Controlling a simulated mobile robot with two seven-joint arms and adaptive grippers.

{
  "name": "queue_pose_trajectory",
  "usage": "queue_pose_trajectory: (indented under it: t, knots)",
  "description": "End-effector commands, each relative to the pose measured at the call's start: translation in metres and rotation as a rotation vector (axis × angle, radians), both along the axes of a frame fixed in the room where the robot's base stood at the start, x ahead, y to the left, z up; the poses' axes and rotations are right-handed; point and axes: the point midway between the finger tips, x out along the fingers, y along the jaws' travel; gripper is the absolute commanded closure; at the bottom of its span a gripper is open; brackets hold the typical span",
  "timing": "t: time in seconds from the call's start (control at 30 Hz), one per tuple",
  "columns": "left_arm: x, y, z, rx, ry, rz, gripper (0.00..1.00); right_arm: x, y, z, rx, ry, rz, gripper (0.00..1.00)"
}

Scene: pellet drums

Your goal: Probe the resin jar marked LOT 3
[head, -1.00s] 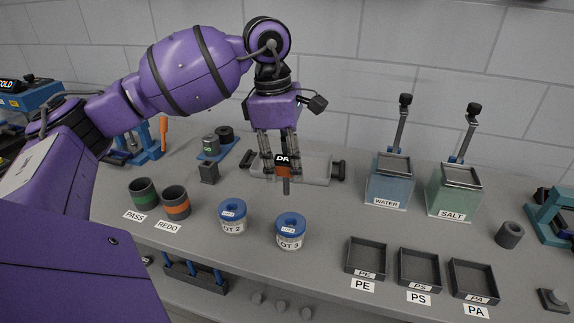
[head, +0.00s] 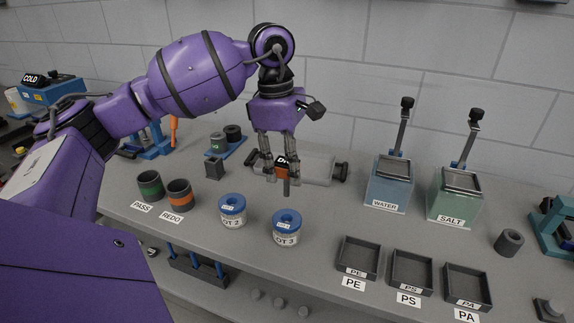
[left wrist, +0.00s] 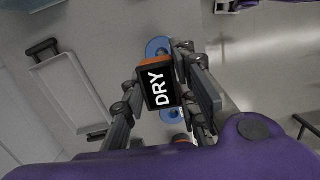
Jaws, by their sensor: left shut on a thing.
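The jar marked LOT 3 (head: 286,230) stands upright on the bench, with a blue lid that has a hole in its middle. A similar jar marked LOT 2 (head: 232,211) stands to its left. My left gripper (head: 281,166) is shut on an orange and black probe (head: 283,172) whose grey tip points down. The probe is held above and behind the LOT 3 jar, apart from it. In the left wrist view the probe's display (left wrist: 159,86) reads DRY, and it partly hides the blue jar lids below. My right gripper is not in view.
WATER (head: 388,188) and SALT (head: 452,207) bins stand at right, behind PE (head: 357,258), PS (head: 411,273) and PA (head: 466,288) trays.

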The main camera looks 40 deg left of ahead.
Motion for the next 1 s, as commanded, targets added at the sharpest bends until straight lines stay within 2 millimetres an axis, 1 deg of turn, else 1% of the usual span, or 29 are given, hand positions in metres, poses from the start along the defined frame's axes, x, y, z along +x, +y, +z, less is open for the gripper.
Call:
queue_pose_trajectory:
  t: [0.27,0.53,0.7,0.83,1.0]
  knots:
    - [0.000,0.000,-0.013,0.001,0.003,0.001,0.99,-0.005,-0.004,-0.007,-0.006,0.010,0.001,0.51]
    - [0.000,0.000,-0.039,0.000,0.005,0.000,0.99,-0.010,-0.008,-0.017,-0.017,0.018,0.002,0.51]
    - [0.000,0.000,-0.054,0.001,0.004,0.001,0.99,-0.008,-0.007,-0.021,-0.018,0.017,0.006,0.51]
    - [0.000,0.000,-0.058,0.000,0.002,0.001,0.99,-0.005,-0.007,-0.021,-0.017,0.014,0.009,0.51]
    - [0.000,0.000,-0.058,0.000,-0.001,0.001,0.99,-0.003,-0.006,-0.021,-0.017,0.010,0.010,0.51]
